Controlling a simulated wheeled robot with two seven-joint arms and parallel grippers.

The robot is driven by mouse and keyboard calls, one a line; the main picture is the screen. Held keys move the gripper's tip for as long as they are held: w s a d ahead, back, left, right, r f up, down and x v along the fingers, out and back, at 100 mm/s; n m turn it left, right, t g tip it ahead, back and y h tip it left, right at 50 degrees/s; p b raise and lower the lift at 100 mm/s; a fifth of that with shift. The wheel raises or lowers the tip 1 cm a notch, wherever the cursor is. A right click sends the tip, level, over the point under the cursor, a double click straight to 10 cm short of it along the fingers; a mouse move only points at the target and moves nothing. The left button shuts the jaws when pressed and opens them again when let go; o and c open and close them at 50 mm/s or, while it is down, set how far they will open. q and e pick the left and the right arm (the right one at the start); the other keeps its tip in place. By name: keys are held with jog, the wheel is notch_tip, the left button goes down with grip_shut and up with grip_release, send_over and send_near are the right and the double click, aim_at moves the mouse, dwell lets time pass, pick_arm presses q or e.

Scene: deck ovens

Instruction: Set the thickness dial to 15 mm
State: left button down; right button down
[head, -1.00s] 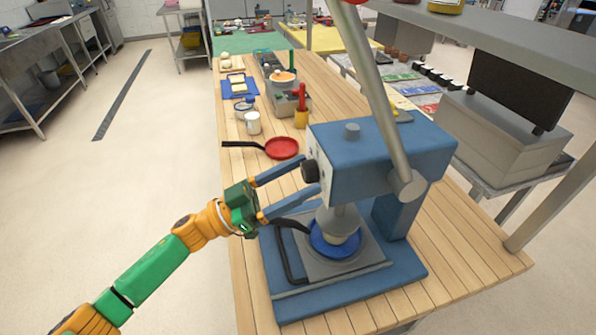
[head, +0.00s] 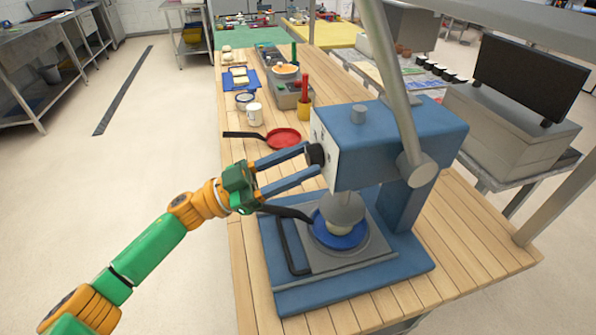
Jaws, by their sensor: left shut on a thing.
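The blue press (head: 385,140) stands on the wooden table, with a long grey lever rising from its right side. The black thickness dial (head: 315,154) sits on the white face plate (head: 328,150) at the left of the press head. My left gripper (head: 313,160) has its two blue fingers shut on the dial. The fingers partly cover the dial, and its scale marks are too small to read. Below the press head, a blue pan (head: 325,236) with a pale lump (head: 340,228) rests on the grey plate. My right gripper is not in view.
A red pan (head: 283,138) lies behind the left arm. A white mug (head: 254,115), a yellow holder (head: 304,110) and trays stand farther back. A grey overhead shelf and a box-like unit (head: 505,135) are at the right. The floor at the left is clear.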

pick_arm(q)
jog(key=shift+w+a+r+m+g+y+b, duration=0.1)
jog(key=shift+m+g+y+b, duration=0.15)
jog(key=shift+m+g+b, duration=1.3)
jog(key=shift+w+d+r+m+g+y+b, duration=0.15)
jog(key=shift+m+g+y+b, duration=0.45)
jog(key=shift+m, duration=2)
jog(key=shift+w+a+m+g+h+b, duration=0.15)
jog(key=shift+m+g+b, duration=0.6)
jog(key=shift+m+b, duration=0.95)
jog(key=shift+m+p, duration=0.35)
jog(key=shift+m, duration=0.2)
jog(key=shift+c, duration=1.7)
grip_release()
